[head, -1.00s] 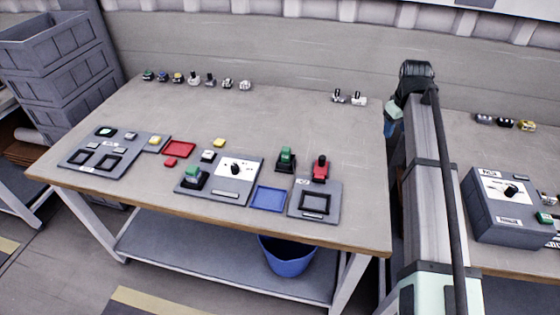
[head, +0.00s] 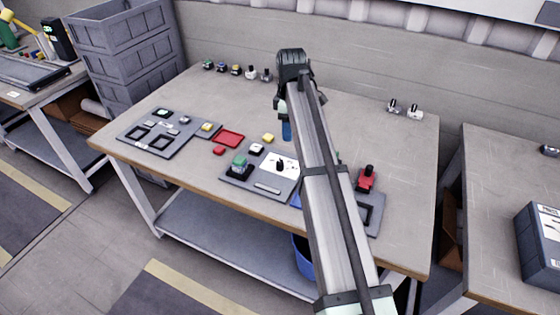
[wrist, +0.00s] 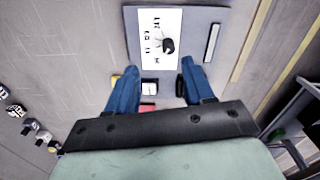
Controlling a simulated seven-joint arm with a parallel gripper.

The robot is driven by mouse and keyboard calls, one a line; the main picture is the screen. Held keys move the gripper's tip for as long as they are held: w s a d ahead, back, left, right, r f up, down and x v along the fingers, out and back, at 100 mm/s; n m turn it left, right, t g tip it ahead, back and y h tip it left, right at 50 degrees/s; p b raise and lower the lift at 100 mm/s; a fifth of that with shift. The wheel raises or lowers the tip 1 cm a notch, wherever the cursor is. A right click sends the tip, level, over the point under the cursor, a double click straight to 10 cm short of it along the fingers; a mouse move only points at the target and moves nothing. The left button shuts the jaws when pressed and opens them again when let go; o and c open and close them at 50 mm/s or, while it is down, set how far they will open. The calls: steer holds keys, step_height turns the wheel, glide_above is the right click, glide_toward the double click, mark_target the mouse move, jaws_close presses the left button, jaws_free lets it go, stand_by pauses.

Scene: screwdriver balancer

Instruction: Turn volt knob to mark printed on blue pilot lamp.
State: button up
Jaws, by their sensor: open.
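A black knob (head: 280,166) sits on a white dial plate on a grey panel in the middle of the bench. It also shows in the wrist view (wrist: 168,46), with small marks around it too small to read; I cannot confirm a volt label. My gripper (head: 287,132) is above the bench near this panel. In the wrist view my gripper (wrist: 157,72) has its two blue fingers apart and empty, with the knob beyond their tips. A small lamp that looks blue (head: 221,66) stands in the row at the back left; its printed mark is unreadable.
A green-topped switch (head: 239,162) stands left of the dial, and a red switch (head: 366,178) right of my arm. A dark box (head: 541,248) stands on the right bench. My arm hides part of the bench.

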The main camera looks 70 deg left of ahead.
mark_target(280, 162)
steer(key=shift+n, duration=0.4)
steer(key=s+f, duration=0.1)
steer(key=f, duration=0.3)
steer(key=s+f, duration=0.1)
steer(key=f, duration=0.4)
steer(key=s+f, duration=0.1)
steer(key=f, duration=0.3)
steer(key=shift+a+f, duration=0.3)
steer(key=shift+f, duration=0.1)
jaws_close()
